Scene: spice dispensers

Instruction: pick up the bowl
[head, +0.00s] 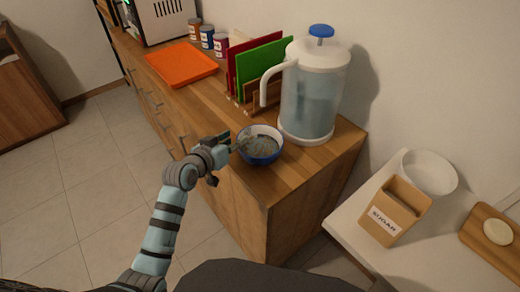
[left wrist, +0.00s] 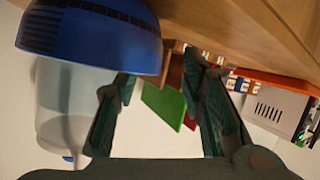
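The blue bowl (head: 262,158) has a lighter, speckled greyish inside and stands upright near the front edge of the wooden counter. My left gripper (head: 239,142) is at the bowl's left side, its fingertips overlapping the rim in the head view. In the left wrist view, which is upside down, the bowl (left wrist: 92,38) fills the upper left, by the tip of one finger. The two fingers of my left gripper (left wrist: 160,70) are spread apart there, with no object clearly held between them. Whether a finger touches the bowl cannot be told. My right gripper is not in view.
A clear dispenser (head: 308,100) with a blue knob stands just behind the bowl. Red and green boards (head: 262,68) in a rack, an orange tray (head: 182,64) and several cans (head: 207,37) lie farther back. A sugar box (head: 394,211) is on a separate white surface at right.

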